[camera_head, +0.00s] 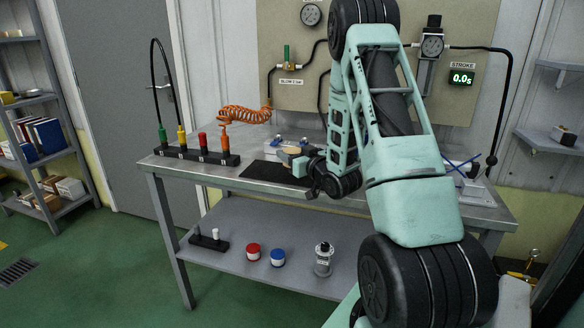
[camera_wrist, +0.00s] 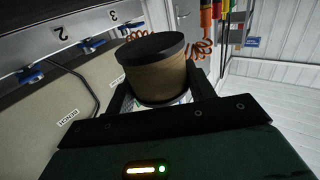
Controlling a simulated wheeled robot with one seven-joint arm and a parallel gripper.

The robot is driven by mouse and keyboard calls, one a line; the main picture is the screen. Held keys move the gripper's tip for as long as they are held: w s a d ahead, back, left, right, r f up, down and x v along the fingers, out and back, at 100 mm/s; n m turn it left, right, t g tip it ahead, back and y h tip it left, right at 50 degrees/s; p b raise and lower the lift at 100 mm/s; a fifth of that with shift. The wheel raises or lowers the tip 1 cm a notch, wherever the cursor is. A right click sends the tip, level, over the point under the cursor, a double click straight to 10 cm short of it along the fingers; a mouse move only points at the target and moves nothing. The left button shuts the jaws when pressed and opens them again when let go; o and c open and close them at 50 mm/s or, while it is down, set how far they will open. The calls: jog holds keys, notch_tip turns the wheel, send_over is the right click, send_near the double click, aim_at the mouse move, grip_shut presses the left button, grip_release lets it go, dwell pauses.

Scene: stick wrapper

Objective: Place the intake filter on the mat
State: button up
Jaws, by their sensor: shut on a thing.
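The intake filter (camera_wrist: 155,80) is a short tan cylinder with a black end cap, held between the two fingers of my gripper (camera_wrist: 160,92) in the wrist view. My gripper (camera_head: 302,161) is shut on its sides. In the head view only a small tan part of the filter (camera_head: 291,150) shows beside the gripper. The mat (camera_head: 266,174) is a dark flat rectangle on the bench top, partly hidden by my gripper. The filter appears over or just behind the mat's far right part; the exact gap cannot be told.
A rack of coloured nozzles (camera_head: 196,156) stands on the bench (camera_head: 190,176) left of the mat, with an orange coiled hose (camera_head: 245,115) behind. A numbered metal rail (camera_wrist: 65,38) with blue clips is near the filter. Red and blue tins (camera_head: 265,256) sit on the lower shelf.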

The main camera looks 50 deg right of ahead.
jog(key=shift+f, duration=1.95)
jog(key=shift+f, duration=0.15)
jog(key=o, duration=1)
jog(key=shift+r, duration=0.25)
jog(key=p+v, duration=0.2)
jog(key=v, duration=1)
